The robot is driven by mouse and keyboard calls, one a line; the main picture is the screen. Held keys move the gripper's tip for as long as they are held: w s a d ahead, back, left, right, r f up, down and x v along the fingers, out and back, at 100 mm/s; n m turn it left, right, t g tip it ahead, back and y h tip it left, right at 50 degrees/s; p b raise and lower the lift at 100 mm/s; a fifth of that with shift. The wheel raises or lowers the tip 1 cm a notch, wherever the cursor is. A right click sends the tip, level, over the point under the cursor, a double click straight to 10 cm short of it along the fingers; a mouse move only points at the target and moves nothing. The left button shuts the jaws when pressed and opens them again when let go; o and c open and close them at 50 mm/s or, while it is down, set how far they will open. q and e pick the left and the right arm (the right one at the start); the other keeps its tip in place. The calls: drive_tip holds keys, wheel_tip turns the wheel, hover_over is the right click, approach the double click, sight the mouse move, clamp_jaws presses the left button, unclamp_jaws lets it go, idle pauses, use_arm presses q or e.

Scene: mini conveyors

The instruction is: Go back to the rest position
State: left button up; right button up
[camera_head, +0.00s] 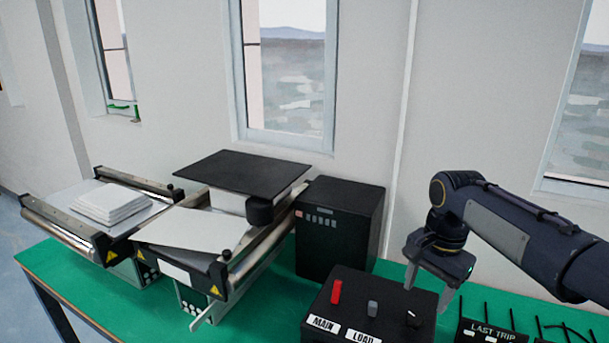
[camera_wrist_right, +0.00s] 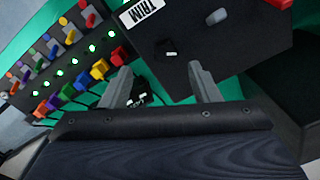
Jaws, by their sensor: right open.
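My right gripper (camera_head: 429,277) hangs from the arm at the right, pointing down above the right end of the black control box (camera_head: 349,291). It is open and empty. In the right wrist view its two fingers (camera_wrist_right: 158,88) stand apart, with the control box and a small dark knob with a light mark beyond them. The box carries a red lever (camera_head: 336,291), a grey lever (camera_head: 372,308) and a black knob (camera_head: 413,319). Labels read MAIN and LOAD, and TRIM shows in the right wrist view. My left gripper is not in view.
A black cabinet (camera_head: 340,228) stands behind the box. Two mini conveyors, with a white stack (camera_head: 111,203) and a black plate (camera_head: 242,171), are at the left on the green table (camera_head: 75,276). A panel of coloured switches and green lights (camera_wrist_right: 72,62) lies beside the box.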

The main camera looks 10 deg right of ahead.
drive_tip(key=s+a+f+n+t+y, duration=0.1)
drive_tip(key=s+a+f+n, duration=0.1)
drive_tip(key=s, duration=0.5)
drive_tip(key=s+a+f+n+t+y, duration=0.1)
drive_tip(key=s+a+f+n+t, duration=0.1)
drive_tip(key=s+n, duration=0.2)
drive_tip(key=s+a+f+n+t+y, duration=0.1)
drive_tip(key=s+a+f+n+t, duration=0.1)
drive_tip(key=s, duration=0.8)
drive_tip(key=shift+a+f+n, duration=0.5)
drive_tip(key=shift+f+n, duration=0.1)
drive_tip(key=shift+n, duration=0.3)
drive_tip(key=shift+s, duration=0.1)
drive_tip(key=shift+c, duration=0.5)
idle(0.5)
